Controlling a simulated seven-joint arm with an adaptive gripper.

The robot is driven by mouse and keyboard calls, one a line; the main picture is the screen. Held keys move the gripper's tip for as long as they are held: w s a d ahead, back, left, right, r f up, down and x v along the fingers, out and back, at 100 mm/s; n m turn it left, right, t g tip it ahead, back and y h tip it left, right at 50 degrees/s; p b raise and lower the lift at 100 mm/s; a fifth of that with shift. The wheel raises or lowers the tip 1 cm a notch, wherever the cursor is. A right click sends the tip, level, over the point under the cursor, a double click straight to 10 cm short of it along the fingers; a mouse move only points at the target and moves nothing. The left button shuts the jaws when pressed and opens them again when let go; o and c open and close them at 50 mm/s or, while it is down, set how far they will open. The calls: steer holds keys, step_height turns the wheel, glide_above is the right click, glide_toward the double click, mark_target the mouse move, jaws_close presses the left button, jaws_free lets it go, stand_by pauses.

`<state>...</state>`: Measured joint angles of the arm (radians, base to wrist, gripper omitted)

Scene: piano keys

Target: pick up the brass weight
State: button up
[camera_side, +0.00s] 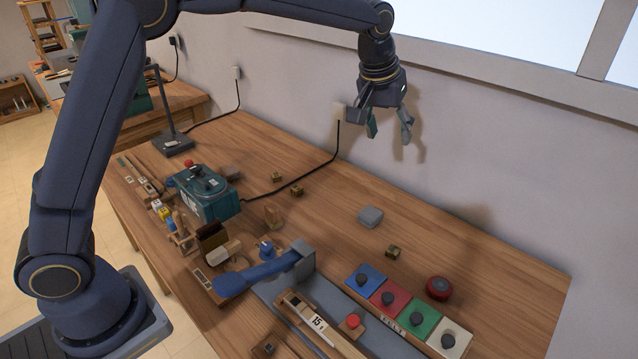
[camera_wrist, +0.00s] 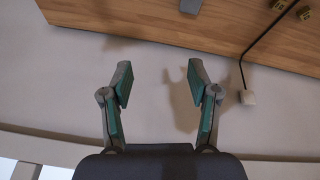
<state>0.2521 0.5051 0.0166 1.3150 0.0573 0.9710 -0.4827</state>
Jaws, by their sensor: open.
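Small brass-coloured blocks lie on the wooden table. In the side view one brass block (camera_side: 277,176) and another brass block (camera_side: 296,190) sit near mid-table, and a third brass block (camera_side: 393,252) sits near the coloured buttons. I cannot tell which is the brass weight. In the wrist view, two brass blocks (camera_wrist: 278,4) (camera_wrist: 304,13) show at the top right edge. My gripper (camera_side: 389,128) is open and empty, high above the table's back edge near the wall. Its teal-padded fingers (camera_wrist: 160,80) are spread apart, with only wall between them.
A grey block (camera_side: 370,216) lies on the table. A black cord (camera_side: 310,172) runs across to a wall socket. The back right table is mostly clear.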

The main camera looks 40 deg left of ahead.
steer(key=w+d+f+g, duration=0.15)
steer(key=d+f, duration=0.25)
steer(key=f, duration=0.6)
steer(key=m, duration=0.1)
glide_toward(394, 249)
steer(key=f, duration=0.2)
steer(key=d+f, duration=0.1)
steer(key=shift+w+d+g+y, duration=0.1)
steer(key=shift+w+g+y, duration=0.2)
steer(key=shift+w+g, duration=0.1)
steer(key=f, duration=0.3)
steer(key=w+a+f, duration=0.1)
steer(key=f, duration=0.1)
steer(key=shift+f, duration=0.35)
jaws_close()
